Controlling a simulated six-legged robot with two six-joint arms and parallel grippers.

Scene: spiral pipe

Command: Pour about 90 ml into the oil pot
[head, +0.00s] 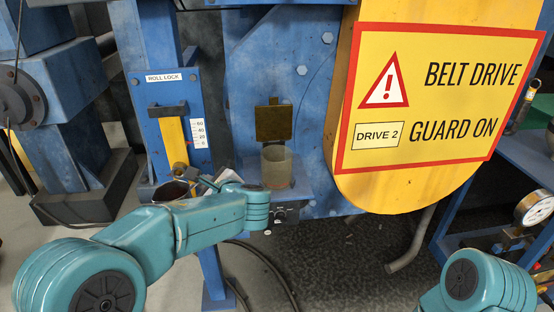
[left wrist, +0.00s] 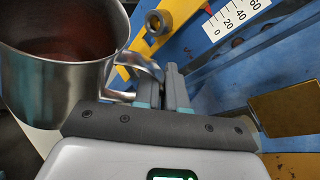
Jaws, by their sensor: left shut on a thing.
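A metal jug (left wrist: 60,88) with dark reddish-brown liquid inside fills the left of the left wrist view. In the head view the jug (head: 172,192) is partly hidden behind my left arm. My left gripper (left wrist: 168,86) is shut on the jug's handle; it also shows in the head view (head: 209,181). The jug looks roughly upright. The oil pot, a translucent cup (head: 276,167), stands on a blue ledge right of the jug, apart from it. A brass flap (head: 273,122) stands raised behind it. I cannot tell the pot's level. My right gripper is out of view.
A yellow lever (head: 175,143) and a scale plate (head: 200,134) on the blue roll-lock post stand close behind the jug. A yellow belt guard (head: 410,190) with a warning sign bulges out right of the pot. A pressure gauge (head: 533,208) sits at far right.

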